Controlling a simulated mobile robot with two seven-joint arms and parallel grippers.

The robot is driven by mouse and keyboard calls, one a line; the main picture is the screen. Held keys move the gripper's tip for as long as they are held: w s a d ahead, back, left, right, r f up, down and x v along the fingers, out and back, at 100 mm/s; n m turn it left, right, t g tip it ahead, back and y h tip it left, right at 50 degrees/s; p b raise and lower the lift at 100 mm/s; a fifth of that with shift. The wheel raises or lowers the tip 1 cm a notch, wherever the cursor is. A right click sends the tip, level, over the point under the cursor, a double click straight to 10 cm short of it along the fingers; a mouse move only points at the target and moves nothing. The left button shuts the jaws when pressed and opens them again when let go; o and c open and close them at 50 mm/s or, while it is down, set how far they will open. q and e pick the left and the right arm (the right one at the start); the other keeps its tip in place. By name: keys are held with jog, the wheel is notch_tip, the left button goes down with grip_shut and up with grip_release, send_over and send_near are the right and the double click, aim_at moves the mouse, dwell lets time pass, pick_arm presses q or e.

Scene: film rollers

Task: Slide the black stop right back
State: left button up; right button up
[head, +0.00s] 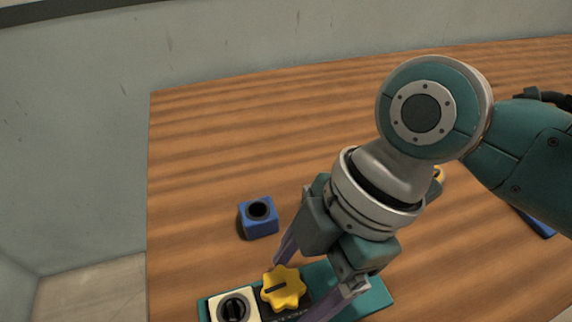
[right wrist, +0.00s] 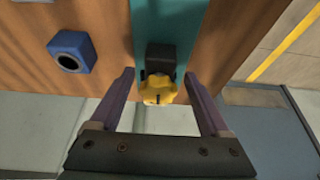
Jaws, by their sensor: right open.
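A teal base plate (head: 372,296) lies at the front edge of the table. On it is a yellow lobed knob (head: 283,287) with a dark slot, with a black part (head: 300,303) beside and under it. In the right wrist view a black block (right wrist: 161,57), which may be the stop, sits on the teal plate just behind the yellow knob (right wrist: 158,92). My right gripper (right wrist: 159,76) is open, its purple fingers on either side of the knob and block, with gaps showing. My left gripper is not in view.
A cream block with a black dial (head: 234,307) is left of the yellow knob. A blue block with a round dark hole (head: 258,215) stands behind it. A blue object (head: 535,222) is partly hidden by my right arm. The table's back left is clear.

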jog(key=shift+x, duration=1.55)
jog(key=shift+d, duration=0.1)
grip_shut()
